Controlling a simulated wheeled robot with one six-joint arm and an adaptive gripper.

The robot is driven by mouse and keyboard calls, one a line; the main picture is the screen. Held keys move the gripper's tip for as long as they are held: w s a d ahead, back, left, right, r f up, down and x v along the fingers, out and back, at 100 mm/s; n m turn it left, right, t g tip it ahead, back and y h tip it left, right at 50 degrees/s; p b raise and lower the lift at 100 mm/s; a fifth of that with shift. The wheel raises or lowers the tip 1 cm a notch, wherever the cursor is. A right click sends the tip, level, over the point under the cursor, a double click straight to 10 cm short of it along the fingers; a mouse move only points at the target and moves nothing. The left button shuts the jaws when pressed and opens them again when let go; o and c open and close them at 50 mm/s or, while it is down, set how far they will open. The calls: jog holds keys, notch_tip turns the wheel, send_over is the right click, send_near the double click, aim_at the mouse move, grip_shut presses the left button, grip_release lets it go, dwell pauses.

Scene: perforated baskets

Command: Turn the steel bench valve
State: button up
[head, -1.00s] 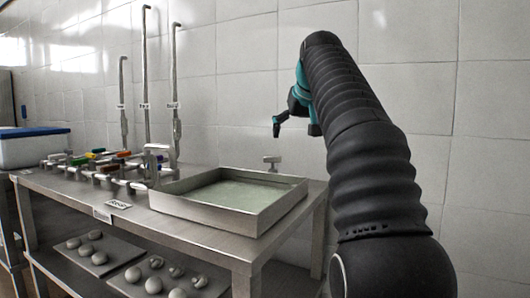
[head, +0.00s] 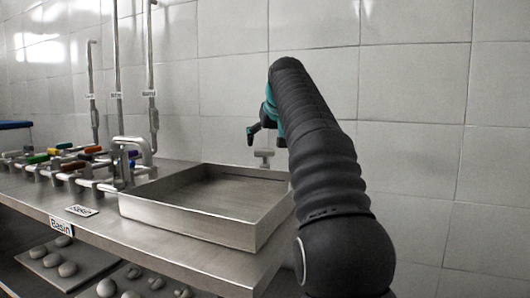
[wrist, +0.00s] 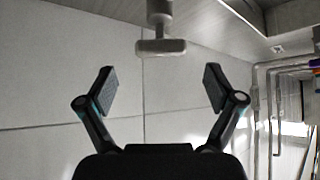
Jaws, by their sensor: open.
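The steel valve (head: 264,153) has a small T-shaped handle. It stands behind the basin's back right rim, near the tiled wall. In the wrist view its crossbar (wrist: 160,46) lies ahead of the fingers, roughly centred between them and not touched. My gripper (wrist: 158,88) is open and empty, with a pad on each side. In the head view my gripper (head: 253,132) is just above and left of the handle, partly hidden by my arm. The square steel basin (head: 190,228) sits on the bench, its floor grey and bare.
The steel bench (head: 95,222) carries several valves with coloured handles (head: 62,162) at left. A curved tap (head: 130,150) and tall wall pipes (head: 152,90) stand beside the basin. Round objects lie on trays (head: 80,285) below. The wall at right is bare.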

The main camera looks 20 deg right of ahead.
aim_at(265, 150)
jog(key=shift+x, duration=2.15)
jog(key=c, duration=1.1)
jog(key=shift+c, duration=0.2)
